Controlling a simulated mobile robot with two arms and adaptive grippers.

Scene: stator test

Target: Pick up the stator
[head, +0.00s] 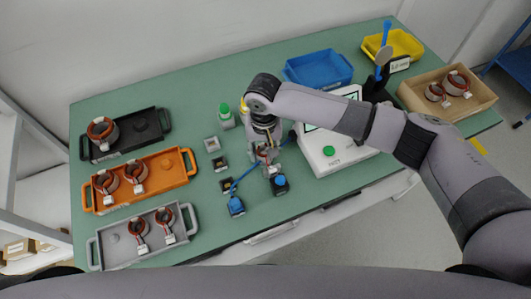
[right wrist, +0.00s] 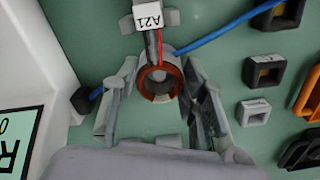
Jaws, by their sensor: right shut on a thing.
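My right gripper (head: 266,158) is over the middle of the green table, pointing down. In the right wrist view, its two fingers (right wrist: 160,95) are closed on either side of a stator (right wrist: 160,82), a ring with copper-red windings and a grey body. Wires run from it to a white tag marked A21 (right wrist: 149,16). The stator shows only in small part in the head view, mostly hidden by the gripper. I cannot tell whether it is clear of the table. My left gripper is not in view.
Grey (head: 112,254), orange (head: 176,181) and black (head: 135,133) trays at left hold other stators. A white tester (head: 335,158) stands close right of the gripper. Two blue-topped clamps (head: 280,184) with blue cables sit near the front. A blue bin (head: 318,68) is behind.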

